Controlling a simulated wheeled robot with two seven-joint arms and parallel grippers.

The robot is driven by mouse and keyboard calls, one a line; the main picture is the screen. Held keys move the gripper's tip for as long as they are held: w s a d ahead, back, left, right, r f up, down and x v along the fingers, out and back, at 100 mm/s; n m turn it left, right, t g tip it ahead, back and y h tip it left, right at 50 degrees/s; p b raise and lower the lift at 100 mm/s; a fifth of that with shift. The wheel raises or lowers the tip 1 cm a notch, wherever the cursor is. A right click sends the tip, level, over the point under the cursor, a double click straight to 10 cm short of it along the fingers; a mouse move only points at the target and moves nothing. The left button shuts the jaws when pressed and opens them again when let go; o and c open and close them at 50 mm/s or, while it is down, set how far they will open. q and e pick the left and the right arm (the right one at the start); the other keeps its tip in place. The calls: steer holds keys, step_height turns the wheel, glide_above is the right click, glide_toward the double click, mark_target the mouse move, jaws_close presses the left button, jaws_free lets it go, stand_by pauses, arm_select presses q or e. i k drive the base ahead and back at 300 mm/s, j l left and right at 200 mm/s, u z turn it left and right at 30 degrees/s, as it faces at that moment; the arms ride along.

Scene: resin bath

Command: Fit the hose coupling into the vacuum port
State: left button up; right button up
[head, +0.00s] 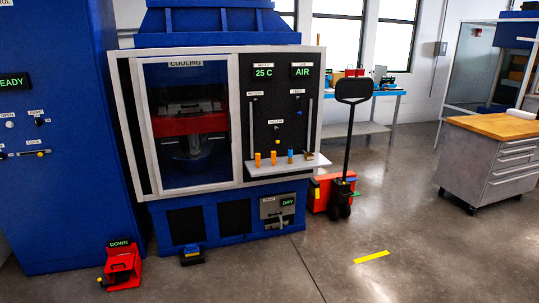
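The blue machine has a black panel (262,110) right of its glass door, with a small label (276,122) that seems to read VACUUM and a small dark fitting (277,128) just under it; I cannot tell for sure that it is the port. On the white shelf (262,171) below stand orange and blue pegs (274,157) and, at the right end, a small brownish piece (308,154). It may be the hose coupling, but it is too small to tell. Neither of my grippers is in view.
The glass door (187,120) under the COOLING sign is shut. A red pedal unit (122,266) marked DOWN and a small dark pedal (191,255) lie on the floor. A pallet jack (340,190) stands right of the machine; a workbench cabinet (490,165) is farther right.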

mark_target(278, 106)
steer(key=i+l, duration=0.45)
steer(key=i, duration=0.15)
steer(key=i+l, duration=0.5)
steer(key=i+z, duration=0.05)
